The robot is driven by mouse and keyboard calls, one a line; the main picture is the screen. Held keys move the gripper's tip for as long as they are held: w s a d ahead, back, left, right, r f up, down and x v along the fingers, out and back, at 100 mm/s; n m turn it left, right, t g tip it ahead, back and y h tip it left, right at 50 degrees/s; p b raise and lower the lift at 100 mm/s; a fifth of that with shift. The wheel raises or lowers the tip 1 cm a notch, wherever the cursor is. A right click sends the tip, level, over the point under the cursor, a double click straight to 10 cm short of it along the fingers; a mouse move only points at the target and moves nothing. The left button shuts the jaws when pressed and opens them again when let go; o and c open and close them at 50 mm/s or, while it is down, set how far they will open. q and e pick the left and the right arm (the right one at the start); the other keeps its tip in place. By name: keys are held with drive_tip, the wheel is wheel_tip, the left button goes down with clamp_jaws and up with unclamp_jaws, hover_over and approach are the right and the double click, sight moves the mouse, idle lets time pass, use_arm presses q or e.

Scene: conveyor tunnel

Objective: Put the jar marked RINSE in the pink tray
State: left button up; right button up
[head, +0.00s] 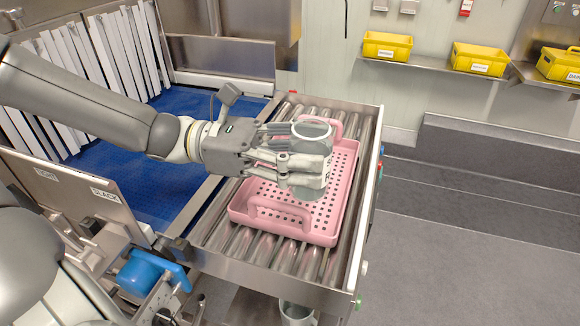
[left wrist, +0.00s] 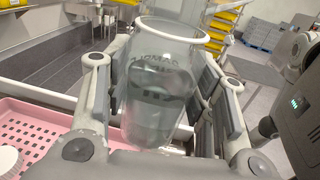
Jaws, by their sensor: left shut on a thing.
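The clear jar (head: 312,133) has a pale rim and stands roughly upright between the fingers of my left gripper (head: 300,165), which is shut on it. In the left wrist view the jar (left wrist: 158,95) shows dark lettering that I cannot read for certain. The pink tray (head: 325,236) has a perforated floor and raised handles, and lies on the conveyor rollers. In the head view the jar is over the tray's far part; I cannot tell whether its base touches the floor. The tray (left wrist: 35,120) also shows at lower left in the left wrist view. My right gripper is not in view.
Steel rollers (head: 225,235) surround the tray, with a metal side rail on the right. A blue belt (head: 150,180) and white strip curtains (head: 120,45) lie to the left. Yellow bins (head: 387,46) stand on a wall shelf. A whitish round object (left wrist: 8,160) shows beside the tray's holes.

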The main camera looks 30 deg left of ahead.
use_arm(q)
drive_tip(key=shift+w+a+f+p, duration=0.1)
drive_tip(key=shift+w+a+f, duration=0.9)
drive_tip(key=shift+a+f, duration=0.75)
drive_tip(key=shift+w+a+f+p, duration=0.15)
drive_tip(key=shift+w+a+f, duration=1.05)
drive_tip(key=shift+f, duration=0.9)
drive_tip(key=shift+w+a+f+p, duration=0.1)
drive_tip(key=shift+w+a+f, duration=0.7)
drive_tip(key=shift+a+f, duration=1.05)
drive_tip(key=shift+d+f, duration=0.1)
drive_tip(key=shift+d, duration=0.05)
drive_tip(key=shift+f+b, duration=0.2)
drive_tip(key=shift+b, duration=0.1)
drive_tip(key=o, duration=1.4)
drive_tip(key=shift+o, duration=0.2)
drive_tip(key=shift+s, duration=0.1)
